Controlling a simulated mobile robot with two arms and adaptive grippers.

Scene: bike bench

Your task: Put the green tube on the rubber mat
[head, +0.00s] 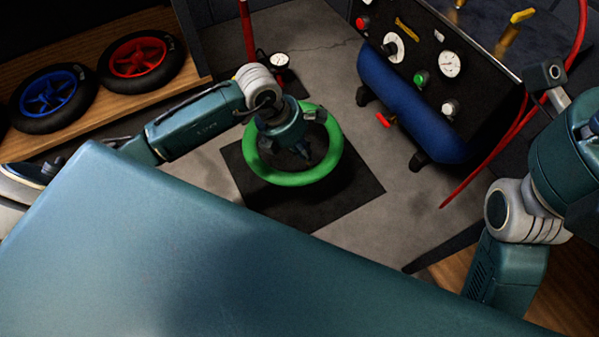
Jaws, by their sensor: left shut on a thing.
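The green tube (293,179) is a ring that shows over the black rubber mat (345,190) on the floor, in the middle of the head view. My left gripper (302,154) points down within the ring's outline and is shut on the tube. The gripper hides the far-left part of the ring and the grip itself. The tube's far-left side reaches past the mat's outline in the picture. Whether the tube touches the mat or hangs a little above it, I cannot tell. My right arm is at the right edge, and its gripper is not in view.
A blue tank (405,100) and a black panel with gauges (449,64) stand behind right. A red hose (500,145) hangs there. A wheel with a red hub (140,57) and one with a blue hub (48,93) lie on a wooden shelf (95,38). Bare floor surrounds the mat.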

